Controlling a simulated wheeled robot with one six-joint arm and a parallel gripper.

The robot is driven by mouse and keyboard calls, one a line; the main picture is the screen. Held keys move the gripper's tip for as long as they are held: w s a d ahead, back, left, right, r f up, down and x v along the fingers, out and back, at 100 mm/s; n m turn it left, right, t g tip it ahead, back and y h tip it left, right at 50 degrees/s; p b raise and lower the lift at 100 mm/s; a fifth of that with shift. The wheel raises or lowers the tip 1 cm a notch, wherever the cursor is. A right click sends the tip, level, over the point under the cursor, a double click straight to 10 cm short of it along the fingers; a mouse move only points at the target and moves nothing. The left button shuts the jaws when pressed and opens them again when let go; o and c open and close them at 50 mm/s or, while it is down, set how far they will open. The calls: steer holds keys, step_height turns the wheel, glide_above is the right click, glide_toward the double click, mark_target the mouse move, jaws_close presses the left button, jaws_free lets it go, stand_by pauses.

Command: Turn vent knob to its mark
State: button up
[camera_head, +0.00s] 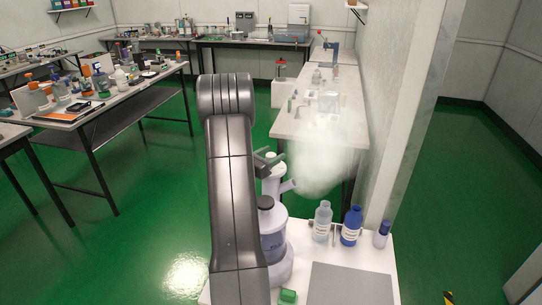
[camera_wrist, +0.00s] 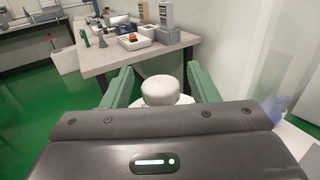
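A white and lavender apparatus (camera_head: 274,245) stands on the near bench, partly hidden by my arm. A pale cloud of vapour hangs to the right of its side spout (camera_head: 288,186). My gripper (camera_head: 268,158) is at the top of its white column (camera_head: 271,186). In the wrist view, the green fingers of my gripper (camera_wrist: 161,80) are open. A white round knob (camera_wrist: 160,91) shows between them, with a gap on each side. I see no mark on the knob; its lower part is hidden by the gripper body.
A clear bottle (camera_head: 321,222), a blue bottle (camera_head: 351,227) and a small capped vial (camera_head: 382,234) stand right of the apparatus. A grey panel (camera_head: 350,285) and a green block (camera_head: 288,296) lie in front. A wall edge (camera_head: 405,130) rises close on the right.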

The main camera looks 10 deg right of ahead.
steer(key=v, duration=1.3)
steer(key=shift+s+a+b, duration=0.25)
steer(key=shift+a+b, duration=0.05)
steer(key=shift+b, duration=0.1)
